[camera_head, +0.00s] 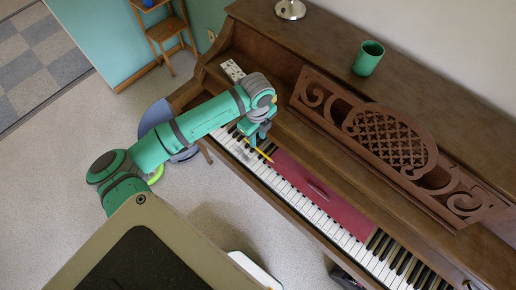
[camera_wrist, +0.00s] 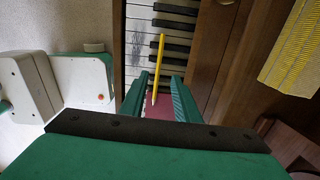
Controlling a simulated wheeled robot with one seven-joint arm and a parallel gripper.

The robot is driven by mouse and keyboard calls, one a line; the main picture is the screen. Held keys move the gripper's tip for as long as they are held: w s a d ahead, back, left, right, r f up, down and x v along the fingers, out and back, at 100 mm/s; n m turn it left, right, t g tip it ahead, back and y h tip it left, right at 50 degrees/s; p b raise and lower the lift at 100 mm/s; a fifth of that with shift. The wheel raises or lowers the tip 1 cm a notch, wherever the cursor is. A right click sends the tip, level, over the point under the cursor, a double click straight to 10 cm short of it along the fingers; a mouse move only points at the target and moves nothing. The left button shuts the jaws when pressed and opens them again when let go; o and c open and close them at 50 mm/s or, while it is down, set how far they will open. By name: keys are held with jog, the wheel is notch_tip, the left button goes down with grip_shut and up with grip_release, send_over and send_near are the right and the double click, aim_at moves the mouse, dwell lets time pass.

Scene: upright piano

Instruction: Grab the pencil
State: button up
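A yellow pencil (camera_head: 263,155) lies on the piano keys beside the left end of a red cover. In the wrist view the pencil (camera_wrist: 159,65) runs nearly upright in the picture, its lower end between my fingers. My gripper (camera_head: 252,138) is above the keys at the pencil. In the wrist view my gripper (camera_wrist: 158,92) is open, with a finger on each side of the pencil and visible gaps. I cannot tell the exact height of the fingers above it.
The red cover (camera_head: 320,195) lies across the middle keys with a thin dark item on it. The carved music stand (camera_head: 390,135) rises behind. A green cup (camera_head: 368,58) stands on the piano top. A yellow sheet (camera_wrist: 297,45) shows at right in the wrist view.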

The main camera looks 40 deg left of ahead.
aim_at(258, 149)
jog(key=shift+s+d+f, duration=0.1)
jog(key=shift+d+f, duration=0.05)
jog(key=shift+f, duration=1.35)
jog(key=shift+s+d+f, duration=0.1)
jog(key=shift+d+f, duration=0.05)
jog(key=shift+f, duration=1.3)
grip_shut()
